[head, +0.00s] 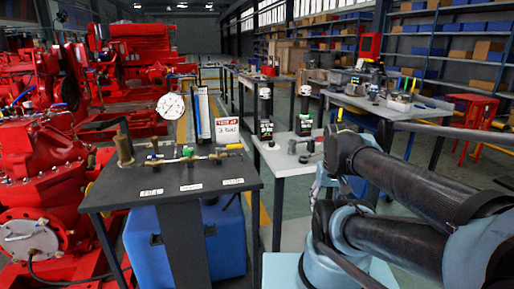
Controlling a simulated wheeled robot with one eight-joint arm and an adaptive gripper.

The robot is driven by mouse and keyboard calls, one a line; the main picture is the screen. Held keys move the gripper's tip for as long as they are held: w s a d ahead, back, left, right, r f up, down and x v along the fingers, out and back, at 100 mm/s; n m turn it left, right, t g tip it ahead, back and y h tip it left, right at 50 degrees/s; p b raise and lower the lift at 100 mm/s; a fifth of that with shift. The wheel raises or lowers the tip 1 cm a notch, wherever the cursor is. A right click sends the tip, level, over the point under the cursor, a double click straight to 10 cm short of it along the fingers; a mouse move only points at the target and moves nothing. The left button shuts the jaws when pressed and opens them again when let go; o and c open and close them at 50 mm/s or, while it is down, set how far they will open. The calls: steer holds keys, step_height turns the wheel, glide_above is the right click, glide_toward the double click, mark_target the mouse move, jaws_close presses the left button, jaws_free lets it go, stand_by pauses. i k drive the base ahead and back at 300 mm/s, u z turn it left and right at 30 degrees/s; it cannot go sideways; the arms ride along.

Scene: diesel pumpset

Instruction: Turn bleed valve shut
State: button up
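A small brass pipe assembly (203,156) lies across the dark-topped table (110,193) in the left middle of the head view. Three white labels (191,187) sit on the table in front. Their text is too small to read, so I cannot tell which is the bleed valve or how far it is turned. My gripper is not visible; only my arm links show at the right, apart from the pipe.
A dial gauge (171,106) and a red-and-white sign (227,130) stand behind the pipe. A brass fitting (124,148) stands at its left. Red pump machinery (35,170) crowds the left. A blue container (222,240) is under the table. A grey table (286,158) stands close behind.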

mark_target(188, 151)
steer(key=u, duration=1.3)
